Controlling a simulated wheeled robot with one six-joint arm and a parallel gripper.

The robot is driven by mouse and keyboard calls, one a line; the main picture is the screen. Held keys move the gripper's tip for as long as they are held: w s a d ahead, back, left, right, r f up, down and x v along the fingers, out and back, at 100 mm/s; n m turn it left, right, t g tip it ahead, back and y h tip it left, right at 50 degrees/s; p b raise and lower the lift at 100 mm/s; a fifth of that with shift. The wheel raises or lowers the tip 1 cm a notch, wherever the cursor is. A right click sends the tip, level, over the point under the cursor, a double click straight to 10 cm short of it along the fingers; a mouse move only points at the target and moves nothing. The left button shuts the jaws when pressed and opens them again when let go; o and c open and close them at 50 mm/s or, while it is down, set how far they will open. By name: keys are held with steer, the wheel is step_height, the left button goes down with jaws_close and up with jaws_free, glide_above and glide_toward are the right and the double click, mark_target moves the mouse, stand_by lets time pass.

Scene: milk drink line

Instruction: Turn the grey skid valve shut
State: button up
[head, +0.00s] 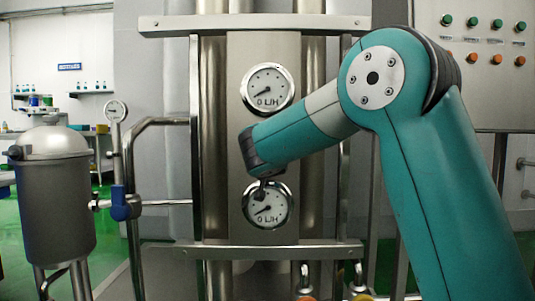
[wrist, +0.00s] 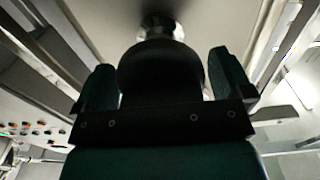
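In the wrist view, the two dark fingers of my gripper (wrist: 162,62) stand wide apart. A dark rounded body (wrist: 160,72) fills the space between them, with a shiny metal stem or collar (wrist: 160,27) beyond it. It may be the valve's handle, but the view is too dark to be sure. I cannot see a firm grip on it. In the head view, my arm reaches to the skid's front panel, and its end hides my fingers. A small dark knob-like piece (head: 260,190) shows below the arm's end, in front of the lower gauge. No clearly grey valve handle is visible.
The upper gauge (head: 268,89) and lower gauge (head: 268,208) are on the steel panel between upright pipes. A blue-handled valve (head: 120,206) and a grey tank (head: 52,190) stand left. A control box (head: 475,65) is at right. Orange and yellow parts show at the bottom.

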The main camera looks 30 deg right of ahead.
steer(key=p+v, duration=0.1)
steer(key=v, duration=1.6)
steer(key=shift+s+a+p, duration=0.2)
steer(key=shift+p, duration=0.15)
steer(key=s+a+f+n+g+y+p, duration=0.55)
steer(key=s+a+f+g+y, duration=0.35)
steer(key=f, duration=0.3)
steer(key=s+a+r+n+g+y+p, duration=0.1)
steer(key=s+a+n+g+y, duration=0.25)
steer(key=s, duration=0.35)
steer(key=s+a+r+n+g+y+p, duration=0.1)
steer(key=s+a+n+g+y+p, duration=0.1)
steer(key=s+a+n, duration=0.35)
step_height(320, 180, up, 37)
steer(key=s+p, duration=0.1)
steer(key=p, duration=3.6)
steer(key=shift+s+d+r+p, duration=0.15)
steer(key=shift+s+d+p, duration=0.1)
steer(key=shift+p, duration=0.05)
